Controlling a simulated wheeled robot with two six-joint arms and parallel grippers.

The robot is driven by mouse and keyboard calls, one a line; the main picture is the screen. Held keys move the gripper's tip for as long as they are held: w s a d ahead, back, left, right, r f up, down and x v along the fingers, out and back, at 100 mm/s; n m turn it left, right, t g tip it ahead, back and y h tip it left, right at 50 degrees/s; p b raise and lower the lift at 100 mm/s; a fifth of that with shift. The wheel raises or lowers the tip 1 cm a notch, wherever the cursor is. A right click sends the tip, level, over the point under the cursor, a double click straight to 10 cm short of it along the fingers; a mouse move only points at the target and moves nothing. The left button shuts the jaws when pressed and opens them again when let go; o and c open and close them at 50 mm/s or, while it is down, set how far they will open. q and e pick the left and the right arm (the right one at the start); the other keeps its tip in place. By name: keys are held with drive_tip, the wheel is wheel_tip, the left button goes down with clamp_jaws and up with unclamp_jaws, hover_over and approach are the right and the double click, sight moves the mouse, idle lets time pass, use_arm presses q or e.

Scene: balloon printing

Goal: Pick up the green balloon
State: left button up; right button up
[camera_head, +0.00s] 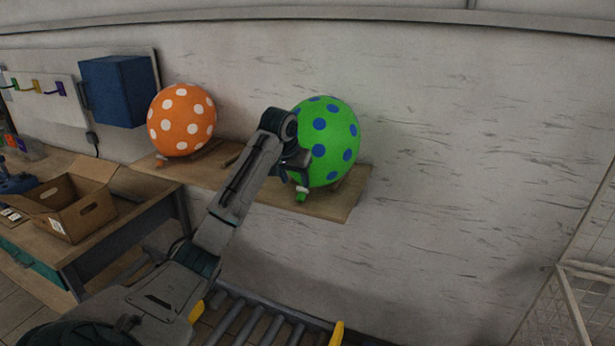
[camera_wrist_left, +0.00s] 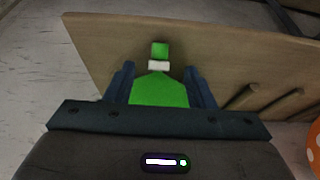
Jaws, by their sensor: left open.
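The green balloon (camera_head: 335,142) with blue dots rests at the wooden wall shelf (camera_head: 335,206), near its right end. Its green tail hangs at the shelf's front edge, with a white band above it. My left gripper (camera_head: 301,177) is at the balloon's lower left side. In the left wrist view the open fingers (camera_wrist_left: 160,82) stand on either side of the green balloon (camera_wrist_left: 158,92), near its neck and white band (camera_wrist_left: 158,66). I cannot tell whether the fingers touch it. My right gripper is in neither view.
An orange balloon (camera_head: 182,120) with white dots sits on the shelf's left part. Short wooden pegs (camera_wrist_left: 241,97) stick out of the shelf. An open cardboard box (camera_head: 75,205) stands on a workbench at left. A blue box (camera_head: 119,91) hangs on the wall. A roller conveyor (camera_head: 262,322) lies below.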

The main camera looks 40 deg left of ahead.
sight(299, 197)
use_arm(q)
drive_tip(key=x, duration=0.2)
drive_tip(key=shift+w+a+f+p, duration=0.1)
drive_tip(key=shift+w+f+p, duration=0.05)
drive_tip(key=shift+f+p, duration=0.35)
drive_tip(key=shift+p, duration=0.2)
drive_tip(key=p+x, duration=0.3)
drive_tip(key=x, duration=0.1)
drive_tip(key=shift+w+f, duration=0.1)
drive_tip(key=shift+f, duration=0.35)
drive_tip(key=c, duration=0.9)
